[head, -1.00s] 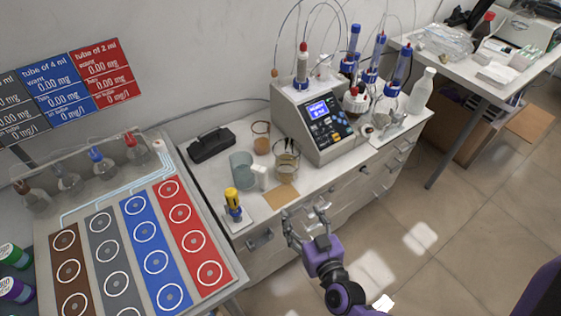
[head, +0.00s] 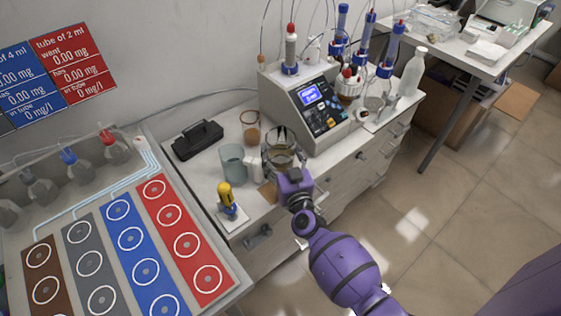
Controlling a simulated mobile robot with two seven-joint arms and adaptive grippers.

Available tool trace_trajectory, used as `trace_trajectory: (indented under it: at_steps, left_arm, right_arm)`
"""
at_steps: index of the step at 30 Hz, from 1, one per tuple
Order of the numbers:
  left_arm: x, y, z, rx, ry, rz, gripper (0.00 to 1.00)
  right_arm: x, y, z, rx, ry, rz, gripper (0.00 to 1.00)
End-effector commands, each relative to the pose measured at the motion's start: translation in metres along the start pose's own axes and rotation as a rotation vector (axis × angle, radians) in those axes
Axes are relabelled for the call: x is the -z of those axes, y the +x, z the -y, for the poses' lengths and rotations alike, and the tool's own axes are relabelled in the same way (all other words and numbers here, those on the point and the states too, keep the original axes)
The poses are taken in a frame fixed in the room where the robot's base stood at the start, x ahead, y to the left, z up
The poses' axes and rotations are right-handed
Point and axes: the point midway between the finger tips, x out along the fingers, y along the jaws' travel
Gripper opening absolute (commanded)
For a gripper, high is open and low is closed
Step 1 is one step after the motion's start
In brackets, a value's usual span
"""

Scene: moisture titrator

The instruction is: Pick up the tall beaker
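A clear glass beaker (head: 281,157) with a brownish look stands on the white bench top in front of the titrator. My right gripper (head: 282,147) reaches in from the front with its fingers spread on either side of this beaker. I cannot tell whether the fingers touch the glass. Another glass beaker (head: 233,165), bluish-grey and upright, stands to the left, clear of the gripper. Both are of similar height, and I cannot tell for sure which one is the tall beaker. My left gripper is out of view.
The titrator (head: 306,108) stands close behind the gripper. A small white container (head: 254,169) and an amber jar (head: 251,136) stand between the beakers. A yellow-topped tool (head: 226,195) is at the bench's front left, a black case (head: 198,140) behind. A brown pad (head: 267,192) lies in front.

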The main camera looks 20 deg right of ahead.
Motion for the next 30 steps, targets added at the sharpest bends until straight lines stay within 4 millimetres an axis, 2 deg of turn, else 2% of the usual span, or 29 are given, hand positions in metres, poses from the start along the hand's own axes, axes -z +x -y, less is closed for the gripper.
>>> trace_trajectory:
  at_steps: [6, 16, 25, 30]
  left_arm:
    - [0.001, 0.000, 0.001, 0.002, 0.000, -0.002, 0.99]
    - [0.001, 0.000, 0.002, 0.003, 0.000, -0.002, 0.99]
    - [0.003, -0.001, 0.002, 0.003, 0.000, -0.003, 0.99]
    - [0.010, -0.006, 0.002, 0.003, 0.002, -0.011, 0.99]
  right_arm:
    - [0.000, 0.001, 0.000, 0.000, 0.000, 0.000, 0.65]
    - [0.000, 0.000, 0.000, 0.000, 0.000, 0.000, 0.21]
    - [0.004, 0.001, 0.001, 0.000, 0.001, -0.002, 0.21]
    - [0.019, 0.001, 0.001, -0.001, 0.003, -0.005, 0.21]
